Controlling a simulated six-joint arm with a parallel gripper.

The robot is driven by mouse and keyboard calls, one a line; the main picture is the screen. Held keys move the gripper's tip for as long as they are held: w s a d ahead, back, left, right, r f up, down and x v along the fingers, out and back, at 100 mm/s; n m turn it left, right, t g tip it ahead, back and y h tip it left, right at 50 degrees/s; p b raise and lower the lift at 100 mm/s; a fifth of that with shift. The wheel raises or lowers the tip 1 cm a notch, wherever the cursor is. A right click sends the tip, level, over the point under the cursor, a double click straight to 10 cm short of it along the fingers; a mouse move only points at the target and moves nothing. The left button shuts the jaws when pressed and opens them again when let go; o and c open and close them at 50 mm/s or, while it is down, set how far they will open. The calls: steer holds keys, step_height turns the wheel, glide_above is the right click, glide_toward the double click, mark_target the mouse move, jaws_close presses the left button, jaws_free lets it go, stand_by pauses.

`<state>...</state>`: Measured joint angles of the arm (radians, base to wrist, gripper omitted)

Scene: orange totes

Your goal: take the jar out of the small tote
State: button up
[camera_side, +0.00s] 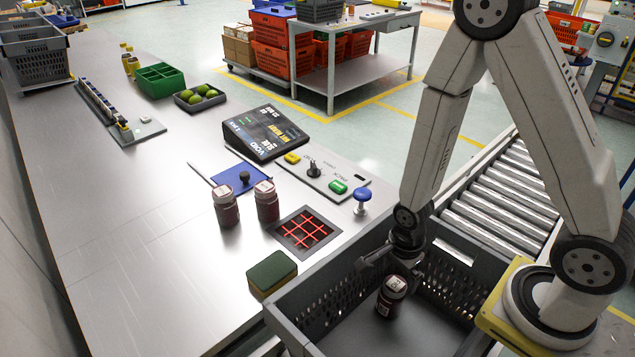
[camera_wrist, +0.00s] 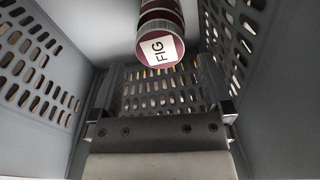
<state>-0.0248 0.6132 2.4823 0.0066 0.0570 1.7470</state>
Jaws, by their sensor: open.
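A dark red jar with a white lid label (camera_side: 391,296) stands on the floor of the grey tote (camera_side: 300,318) in the side view. In the wrist view the jar (camera_wrist: 160,46) shows its lid, with a label reading "FIG", at the top centre. My gripper (camera_side: 385,272) is inside the tote, just above and beside the jar. In the wrist view my gripper (camera_wrist: 160,108) has its two fingers wide apart with nothing between them. The jar is beyond the fingers and apart from them.
The tote's perforated walls (camera_wrist: 38,60) rise close on both sides of my gripper. Two similar jars (camera_side: 227,204) stand on the metal bench left of the tote. A green and tan sponge (camera_side: 272,272) and a red grid plate (camera_side: 305,232) lie near the tote.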

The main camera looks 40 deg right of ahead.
mark_target(393, 294)
steer(key=shift+f, duration=1)
steer(key=shift+f, duration=0.1)
steer(key=shift+a+f, duration=0.15)
steer(key=shift+f, duration=2.35)
jaws_close()
